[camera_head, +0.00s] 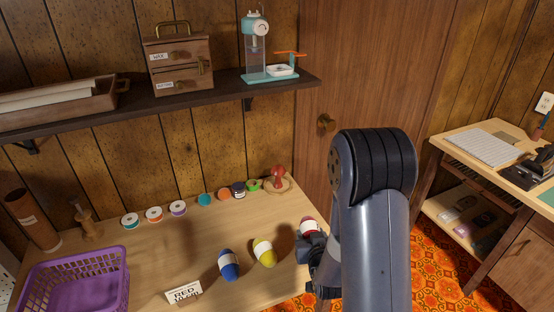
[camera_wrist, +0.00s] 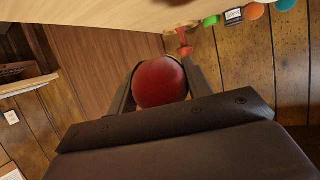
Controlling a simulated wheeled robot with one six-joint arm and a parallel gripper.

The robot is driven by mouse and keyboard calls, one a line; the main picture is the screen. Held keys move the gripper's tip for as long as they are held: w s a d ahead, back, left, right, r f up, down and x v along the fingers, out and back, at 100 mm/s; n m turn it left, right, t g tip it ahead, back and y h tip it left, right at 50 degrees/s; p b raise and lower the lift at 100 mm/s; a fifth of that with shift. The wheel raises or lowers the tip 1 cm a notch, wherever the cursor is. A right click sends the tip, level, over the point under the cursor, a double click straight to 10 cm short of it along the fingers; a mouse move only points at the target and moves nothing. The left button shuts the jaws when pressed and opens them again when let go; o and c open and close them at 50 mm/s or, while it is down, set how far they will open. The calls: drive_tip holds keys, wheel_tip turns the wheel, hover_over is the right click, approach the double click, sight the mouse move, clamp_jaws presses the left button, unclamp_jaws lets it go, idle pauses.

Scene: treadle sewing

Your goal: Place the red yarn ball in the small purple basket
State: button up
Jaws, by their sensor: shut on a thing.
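The red yarn ball (camera_wrist: 160,83) is between the two fingers of my gripper (camera_wrist: 160,90) in the wrist view, and my gripper is shut on it. In the head view a small part of the red ball (camera_head: 308,223) with a pale band shows beside my gripper (camera_head: 313,240), at the table's right edge; my arm hides much of the gripper. The small purple basket (camera_head: 40,268) is an open lattice basket at the table's left front, far to the left of my gripper. Its visible inside looks empty.
Blue (camera_head: 228,264) and yellow (camera_head: 264,252) yarn balls and a "RED" sign (camera_head: 183,292) stand between my gripper and the basket. Several thread spools line the table's back. A dark shelf (camera_head: 190,98) overhangs the back. The table's middle (camera_head: 160,250) is clear.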

sight(313, 224)
drive_tip(key=shift+w+a+r+n+y+b, duration=0.1)
drive_tip(key=shift+w+a+n+y+b, duration=0.3)
drive_tip(key=shift+b, duration=0.35)
drive_tip(key=shift+w+a+r+n+y+b, duration=0.15)
drive_tip(key=shift+w+n+y+b, duration=0.2)
drive_tip(key=shift+w+b, duration=0.3)
drive_tip(key=shift+w+a+r+n+y+b, duration=0.2)
drive_tip(key=shift+w+n+y+b, duration=0.45)
drive_tip(key=shift+b, duration=0.45)
drive_tip(key=shift+d+r+n+g+y+b, duration=0.2)
drive_tip(key=shift+n+g+y+b, duration=0.1)
drive_tip(key=shift+y+b, duration=0.4)
drive_tip(key=shift+w+d+r+n+y+b, duration=0.15)
drive_tip(key=shift+d+r+n+y+b, duration=0.25)
drive_tip(key=shift+b, duration=0.45)
drive_tip(key=shift+d+f, duration=0.1)
wheel_tip(313, 224, down, 10)
drive_tip(key=shift+r+b, duration=0.2)
drive_tip(key=shift+b, duration=1.05)
drive_tip(key=shift+f, duration=0.1)
